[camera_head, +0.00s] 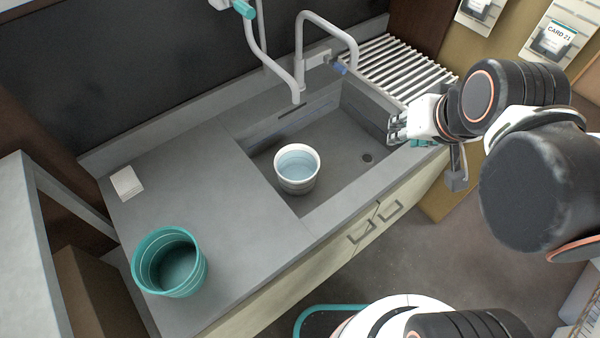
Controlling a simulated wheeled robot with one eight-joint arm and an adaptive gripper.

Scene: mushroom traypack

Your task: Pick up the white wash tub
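The white wash tub (297,184) stands upright in the grey sink basin, near its left end. It is round, with a pale blue inside that looks like water. My gripper (395,128) is to the right of the tub, over the right end of the sink, clear of the tub. Its fingers point left. They are small in the picture, and I cannot tell whether they are open or shut. Nothing shows in them.
A teal tub (140,262) stands on the counter at the left front. The curved faucet (327,19) arches over the back of the sink. A slatted drying rack (398,69) is behind my gripper.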

